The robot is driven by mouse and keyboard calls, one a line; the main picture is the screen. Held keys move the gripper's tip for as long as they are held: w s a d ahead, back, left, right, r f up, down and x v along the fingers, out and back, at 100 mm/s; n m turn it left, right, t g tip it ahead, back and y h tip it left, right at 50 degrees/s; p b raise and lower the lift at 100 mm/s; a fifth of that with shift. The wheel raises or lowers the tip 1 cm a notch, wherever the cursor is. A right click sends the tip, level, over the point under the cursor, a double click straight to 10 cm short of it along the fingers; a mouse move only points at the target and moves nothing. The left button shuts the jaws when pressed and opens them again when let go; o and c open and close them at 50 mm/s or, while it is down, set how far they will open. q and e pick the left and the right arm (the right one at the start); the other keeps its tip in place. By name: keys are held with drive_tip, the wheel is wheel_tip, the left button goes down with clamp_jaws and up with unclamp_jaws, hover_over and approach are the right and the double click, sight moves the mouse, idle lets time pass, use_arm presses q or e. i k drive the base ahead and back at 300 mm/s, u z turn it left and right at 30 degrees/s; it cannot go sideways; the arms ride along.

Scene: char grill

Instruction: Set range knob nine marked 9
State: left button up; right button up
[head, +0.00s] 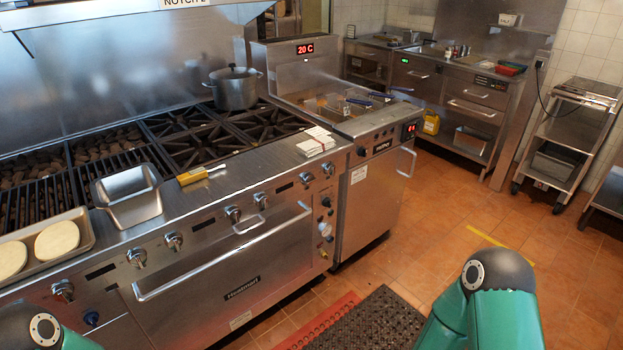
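The range (215,275) stands along the left, with a steel front panel carrying a row of several round knobs. Knobs show at the left end (63,290), the middle (174,241) and the right (306,179) of the row. More small knobs (326,201) sit in a column at the front's right end. The markings are too small to read, so I cannot tell which knob is marked 9. Only parts of my two green arms show at the bottom left and bottom right corners. Neither gripper is in view.
A steel pan (128,198), a yellow-handled scraper (200,175) and a stack of white cards (315,142) lie on the front ledge. An oven handle (220,255) sticks out below the knobs. A fryer (370,190) adjoins on the right. Dark matting (375,325) covers the floor in front.

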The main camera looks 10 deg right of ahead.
sight(308, 178)
drive_tip(key=z, duration=0.55)
drive_tip(key=i, duration=1.3)
drive_tip(key=u, duration=0.8)
drive_tip(key=k, duration=0.95)
drive_tip(key=u, duration=0.15)
drive_tip(key=i, duration=0.5)
